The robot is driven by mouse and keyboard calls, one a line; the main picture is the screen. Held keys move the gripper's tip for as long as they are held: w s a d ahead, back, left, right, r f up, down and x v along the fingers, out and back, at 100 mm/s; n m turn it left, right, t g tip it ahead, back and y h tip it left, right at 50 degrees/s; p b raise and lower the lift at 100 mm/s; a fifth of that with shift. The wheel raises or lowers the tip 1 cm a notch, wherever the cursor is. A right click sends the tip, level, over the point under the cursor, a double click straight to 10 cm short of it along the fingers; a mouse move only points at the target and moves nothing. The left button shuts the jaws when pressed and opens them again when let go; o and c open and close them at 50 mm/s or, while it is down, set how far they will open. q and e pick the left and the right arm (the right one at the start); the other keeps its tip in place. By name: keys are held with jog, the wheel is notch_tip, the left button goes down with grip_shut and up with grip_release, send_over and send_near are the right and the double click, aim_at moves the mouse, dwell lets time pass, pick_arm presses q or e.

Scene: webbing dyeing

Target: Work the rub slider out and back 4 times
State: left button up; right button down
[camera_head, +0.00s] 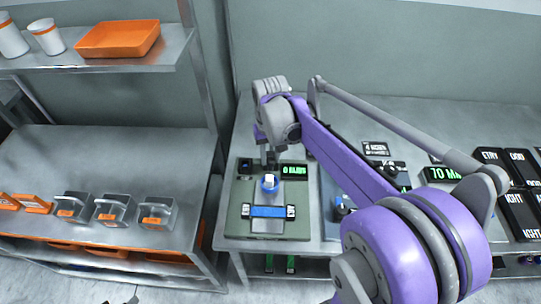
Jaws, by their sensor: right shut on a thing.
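The rub tester (235,222) is a grey-green plate on the right-hand metal table, near its left front corner. Its small display (293,171) appears to read 0 RUBS in green. My left gripper is not in view.
Another station with a display (443,174) is partly hidden behind my right arm. Dark labelled blocks (517,212) stand at the far right. The left-hand table (110,165) holds several metal containers (155,213) along its front; an orange tray (118,39) sits on the shelf above.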

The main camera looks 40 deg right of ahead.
jog(key=s+a, duration=0.4)
jog(key=s, duration=0.1)
jog(key=s+a, duration=0.3)
jog(key=shift+s+p, duration=0.15)
jog(key=shift+p, duration=0.2)
jog(key=shift+s+a, duration=0.15)
jog(key=c, duration=0.8)
grip_release()
jog(key=shift+s, duration=0.1)
jog(key=shift+o, duration=1.1)
jog(key=shift+s+a, duration=0.1)
jog(key=shift+r, duration=0.1)
